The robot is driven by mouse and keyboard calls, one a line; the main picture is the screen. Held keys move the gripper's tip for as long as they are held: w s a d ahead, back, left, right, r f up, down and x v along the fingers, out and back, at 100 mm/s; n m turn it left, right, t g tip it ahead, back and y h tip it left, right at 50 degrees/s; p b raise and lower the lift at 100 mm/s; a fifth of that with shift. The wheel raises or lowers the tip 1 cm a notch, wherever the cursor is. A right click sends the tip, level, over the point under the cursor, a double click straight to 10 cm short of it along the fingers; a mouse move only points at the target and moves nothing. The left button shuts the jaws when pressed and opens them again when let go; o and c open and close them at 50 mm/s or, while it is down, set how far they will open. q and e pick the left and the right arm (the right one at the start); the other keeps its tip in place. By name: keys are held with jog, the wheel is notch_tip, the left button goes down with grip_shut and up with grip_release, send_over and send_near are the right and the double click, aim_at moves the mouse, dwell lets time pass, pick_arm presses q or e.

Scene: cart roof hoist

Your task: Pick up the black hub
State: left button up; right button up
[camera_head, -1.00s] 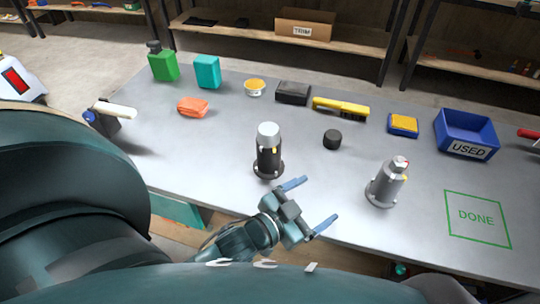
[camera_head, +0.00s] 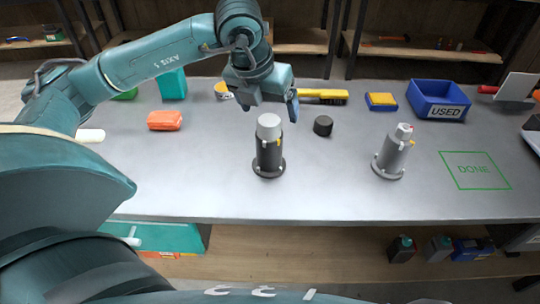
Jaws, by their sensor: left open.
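The black hub (camera_head: 268,155), a black upright cylinder with a wide flange at its foot and a pale cap on top, stands on the grey table (camera_head: 330,190). My left gripper (camera_head: 270,102) hangs over the table, its fingers pointing down and spread apart. It appears just above the hub's pale cap in the picture, with nothing between the fingers. I cannot tell the exact gap in depth. My right gripper is not in view.
A grey hub (camera_head: 393,155) and a short black round piece (camera_head: 323,125) stand to the right. An orange item (camera_head: 164,120) lies left. A blue bin marked USED (camera_head: 438,100) and a yellow brush (camera_head: 322,96) are behind. The green DONE square (camera_head: 475,170) is empty.

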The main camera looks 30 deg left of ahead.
aim_at(269, 150)
pick_arm(q)
jog(key=shift+n+y, duration=0.3)
jog(key=shift+y, duration=0.1)
jog(key=x, duration=0.4)
jog(key=a+x, duration=0.1)
jog(key=x, duration=0.3)
jog(key=p+x, duration=0.1)
jog(key=x, duration=0.3)
jog(key=shift+w+a, duration=0.45)
grip_shut()
